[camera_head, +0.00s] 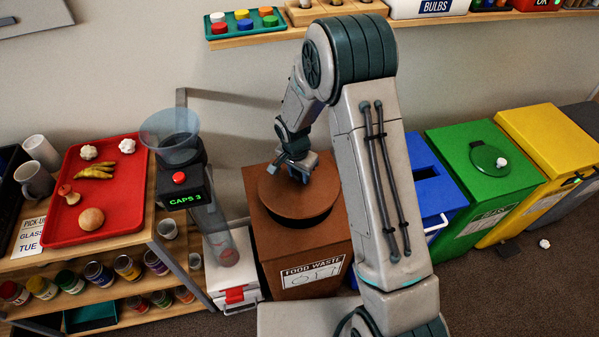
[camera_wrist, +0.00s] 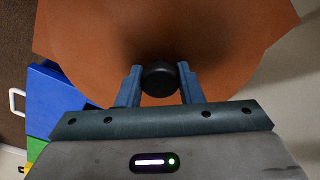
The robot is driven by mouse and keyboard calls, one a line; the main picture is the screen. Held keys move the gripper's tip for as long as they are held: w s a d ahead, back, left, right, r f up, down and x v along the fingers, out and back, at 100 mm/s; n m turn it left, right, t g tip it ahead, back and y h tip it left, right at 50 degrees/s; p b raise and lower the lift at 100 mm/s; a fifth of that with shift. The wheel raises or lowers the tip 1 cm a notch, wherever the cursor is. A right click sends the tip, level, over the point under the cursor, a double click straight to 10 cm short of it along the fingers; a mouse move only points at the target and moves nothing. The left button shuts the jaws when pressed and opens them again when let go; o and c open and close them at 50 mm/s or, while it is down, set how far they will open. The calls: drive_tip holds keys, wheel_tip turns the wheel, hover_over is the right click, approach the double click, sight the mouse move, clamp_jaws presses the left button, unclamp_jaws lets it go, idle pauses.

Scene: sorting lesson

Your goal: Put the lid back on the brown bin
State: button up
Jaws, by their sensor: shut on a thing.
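The brown bin (camera_head: 300,255), labelled FOOD WASTE, stands in the middle of the head view. Its round brown lid (camera_head: 290,204) is over the top of the bin, and a dark crescent shows past the lid's front right edge. I cannot tell whether the lid touches the rim or hangs just above it. My gripper (camera_head: 298,174) is over the lid. In the wrist view my gripper's fingers (camera_wrist: 160,88) are shut on the lid's dark round knob (camera_wrist: 160,77), with the brown lid (camera_wrist: 100,50) filling much of the picture behind it.
A blue bin (camera_head: 430,185), a green bin (camera_head: 470,180) with its lid on and a yellow bin (camera_head: 550,150) stand to the right. A caps dispenser (camera_head: 182,190) and a shelf with a red tray (camera_head: 120,190) stand close on the left. A wall shelf (camera_head: 260,38) is above.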

sight(299, 184)
drive_tip(key=shift+f+b, duration=1.5)
drive_tip(key=shift+f, duration=1.15)
drive_tip(key=shift+f+b, duration=0.4)
drive_tip(key=shift+f, duration=0.05)
drive_tip(key=shift+b, duration=0.5)
drive_tip(key=shift+f+b, duration=0.15)
drive_tip(key=shift+b, duration=0.45)
idle(0.5)
drive_tip(key=o, duration=1.6)
